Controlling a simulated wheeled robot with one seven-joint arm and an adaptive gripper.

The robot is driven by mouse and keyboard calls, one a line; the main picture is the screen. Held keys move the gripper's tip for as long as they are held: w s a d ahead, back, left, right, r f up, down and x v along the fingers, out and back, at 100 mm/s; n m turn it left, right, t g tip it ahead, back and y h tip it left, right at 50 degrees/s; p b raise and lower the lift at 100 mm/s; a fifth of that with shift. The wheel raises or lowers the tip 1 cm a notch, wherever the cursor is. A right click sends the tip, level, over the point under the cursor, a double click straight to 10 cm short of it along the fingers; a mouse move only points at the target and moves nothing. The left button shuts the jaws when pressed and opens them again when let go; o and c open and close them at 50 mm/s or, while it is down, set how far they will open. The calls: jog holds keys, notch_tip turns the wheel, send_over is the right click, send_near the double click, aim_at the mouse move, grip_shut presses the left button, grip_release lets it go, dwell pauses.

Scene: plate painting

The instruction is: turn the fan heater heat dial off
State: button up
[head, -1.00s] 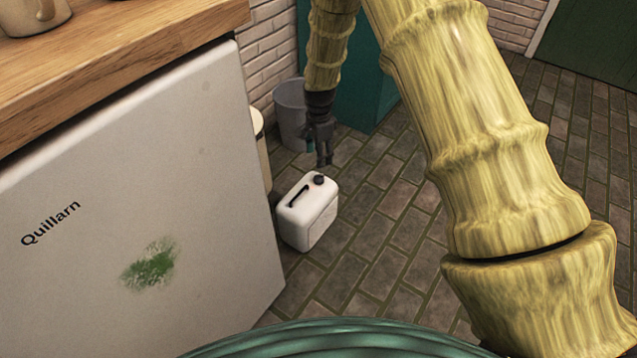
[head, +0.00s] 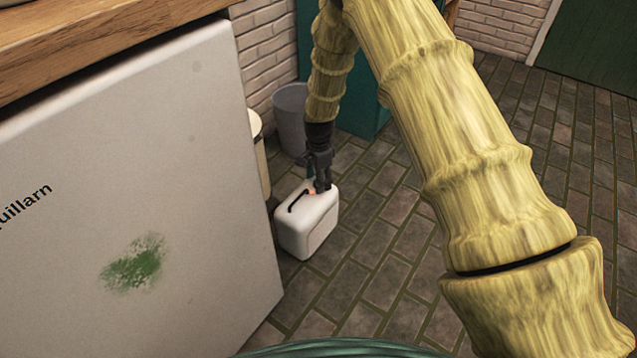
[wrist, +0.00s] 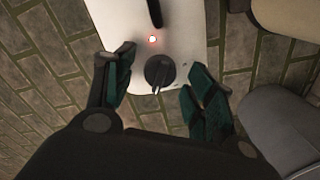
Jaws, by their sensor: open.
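The white fan heater (head: 306,231) stands on the brick floor in the head view, with a black handle on top. Its white top (wrist: 190,25) fills the upper middle of the wrist view. The black heat dial (wrist: 159,71) has a pointer knob and lies between and just ahead of my fingertips in the wrist view. A small red light (wrist: 152,39) glows beside the dial. My gripper (head: 318,186) is open above the heater's far end and hides the dial in the head view. In the wrist view my gripper (wrist: 158,75) has its fingers spread on both sides of the dial, apart from it.
A white cabinet front (head: 130,190) with a green smudge stands left of the heater. A grey bin (head: 290,115) and a cream bin (head: 259,150) are behind it. Brick floor (head: 385,235) is open to the right.

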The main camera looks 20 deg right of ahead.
jog(key=shift+f, duration=0.15)
jog(key=c, duration=1.1)
